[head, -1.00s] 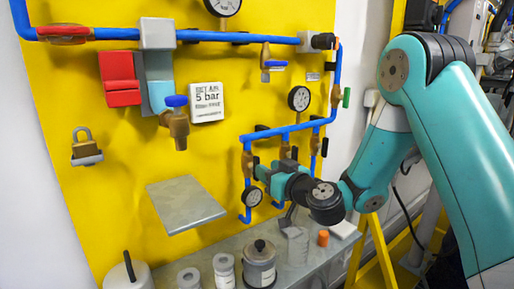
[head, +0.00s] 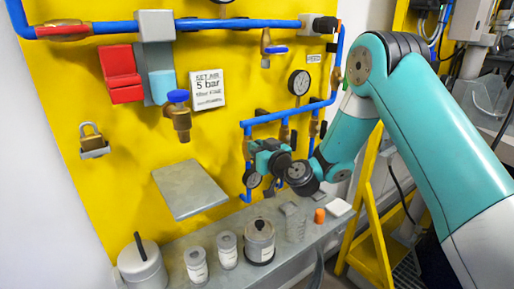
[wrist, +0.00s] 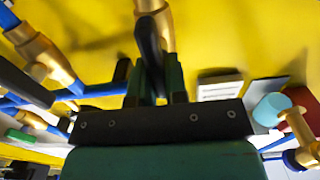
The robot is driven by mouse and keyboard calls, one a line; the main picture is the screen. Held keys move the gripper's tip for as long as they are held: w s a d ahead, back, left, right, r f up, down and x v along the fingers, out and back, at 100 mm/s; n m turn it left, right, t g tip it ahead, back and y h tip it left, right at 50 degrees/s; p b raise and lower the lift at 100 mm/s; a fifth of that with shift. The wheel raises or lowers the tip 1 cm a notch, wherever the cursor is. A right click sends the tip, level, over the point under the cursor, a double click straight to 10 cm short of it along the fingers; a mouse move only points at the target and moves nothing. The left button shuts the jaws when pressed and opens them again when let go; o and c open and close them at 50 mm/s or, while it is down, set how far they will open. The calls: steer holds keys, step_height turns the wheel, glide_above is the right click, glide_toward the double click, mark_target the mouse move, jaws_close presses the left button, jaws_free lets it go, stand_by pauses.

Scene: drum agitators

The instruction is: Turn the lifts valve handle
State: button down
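A black lever handle (wrist: 150,42) on a brass valve (wrist: 158,12) is at the top middle of the wrist view. My gripper (wrist: 155,82) has its two dark green fingers on either side of this handle's lower part. Whether they press on it cannot be told. In the head view my gripper (head: 258,152) is at the lower blue pipes, in front of the brass valves, one of which (head: 285,134) shows above it. My gripper and wrist hide the handle in the head view. I can read no lifts label.
A brass valve (wrist: 38,52) is left in the wrist view. A grey plate (head: 190,189) juts from the yellow panel. The shelf below holds several canisters and an orange cap (head: 319,215).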

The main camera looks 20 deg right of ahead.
steer(key=shift+m, duration=0.3)
steer(key=m+b, duration=0.1)
steer(key=m, duration=0.4)
steer(key=d+f+m, duration=0.1)
steer(key=m, duration=0.5)
steer(key=d+m+b, duration=0.1)
steer(key=m, duration=0.5)
steer(key=shift+w+f+b, duration=0.3)
steer(key=shift+f+b, duration=0.05)
steer(key=shift+m, duration=0.3)
steer(key=c, duration=1.1)
jaws_free()
steer(key=shift+c, duration=0.2)
steer(key=shift+s+f, duration=0.1)
